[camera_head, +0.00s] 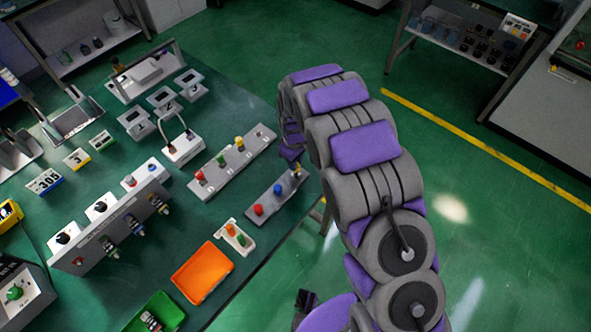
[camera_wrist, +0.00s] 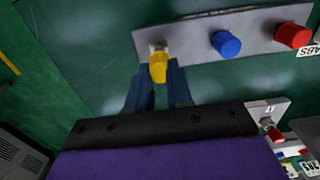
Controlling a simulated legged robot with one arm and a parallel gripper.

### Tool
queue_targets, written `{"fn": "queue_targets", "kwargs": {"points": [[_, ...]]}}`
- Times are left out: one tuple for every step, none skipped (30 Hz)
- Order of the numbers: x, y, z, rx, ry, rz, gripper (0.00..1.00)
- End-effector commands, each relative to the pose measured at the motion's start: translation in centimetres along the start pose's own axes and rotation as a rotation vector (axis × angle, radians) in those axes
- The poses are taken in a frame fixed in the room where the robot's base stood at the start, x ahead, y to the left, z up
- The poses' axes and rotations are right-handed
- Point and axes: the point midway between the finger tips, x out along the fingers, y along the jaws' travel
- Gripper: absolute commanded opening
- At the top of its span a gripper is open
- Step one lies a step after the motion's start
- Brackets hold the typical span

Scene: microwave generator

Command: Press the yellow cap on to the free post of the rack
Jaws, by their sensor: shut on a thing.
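The rack (camera_wrist: 192,38) is a grey bar that carries a blue cap (camera_wrist: 225,43) and a red cap (camera_wrist: 292,35). In the head view the rack (camera_head: 266,199) lies near the table's right edge. The yellow cap (camera_wrist: 158,70) is at the rack's end post (camera_wrist: 157,47), held between the fingertips of my gripper (camera_wrist: 160,76). The cap lines up with the post, but I cannot tell if it is fully seated. In the head view my gripper (camera_head: 293,156) is partly hidden by my arm, just above the yellow cap (camera_head: 297,170).
A second rack (camera_head: 222,172) with red, green and yellow caps lies to the left. An orange tray (camera_head: 202,272), a green bin (camera_head: 158,312) and a small white holder (camera_head: 233,238) stand nearer. The grey panel with connectors (camera_head: 110,225) stands further left. The table edge is close on the right.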

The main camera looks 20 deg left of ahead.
Motion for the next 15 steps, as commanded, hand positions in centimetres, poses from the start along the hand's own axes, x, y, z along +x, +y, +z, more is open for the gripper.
{"fn": "queue_targets", "kwargs": {"points": [[-0.3, 0.0, 0.0, 0.000, 0.001, 0.000, 0.00], [-0.4, 0.0, 0.0, 0.000, 0.000, 0.000, 0.00], [-0.5, 0.0, 0.0, 0.000, 0.001, 0.000, 0.00], [-0.6, 0.0, 0.0, 0.000, 0.001, 0.000, 0.00], [-0.8, 0.0, 0.0, 0.000, 0.001, 0.001, 0.00], [-0.9, 0.0, 0.0, 0.000, 0.001, 0.001, 0.00], [-1.0, 0.0, 0.0, 0.000, 0.001, 0.001, 0.00], [-1.1, 0.0, 0.0, 0.000, 0.001, 0.001, 0.00], [-1.3, 0.0, 0.0, 0.000, 0.001, 0.001, 0.00], [-1.4, 0.0, 0.0, 0.000, 0.001, 0.001, 0.00], [-1.5, 0.0, -0.1, 0.000, 0.001, 0.001, 0.00], [-1.6, 0.0, 0.0, 0.000, 0.001, 0.001, 0.00], [-1.8, 0.0, -0.1, 0.000, 0.002, 0.001, 0.00], [-1.9, 0.0, -0.1, 0.000, 0.002, 0.001, 0.00], [-2.0, 0.0, -0.1, 0.000, 0.002, 0.001, 0.00]]}}
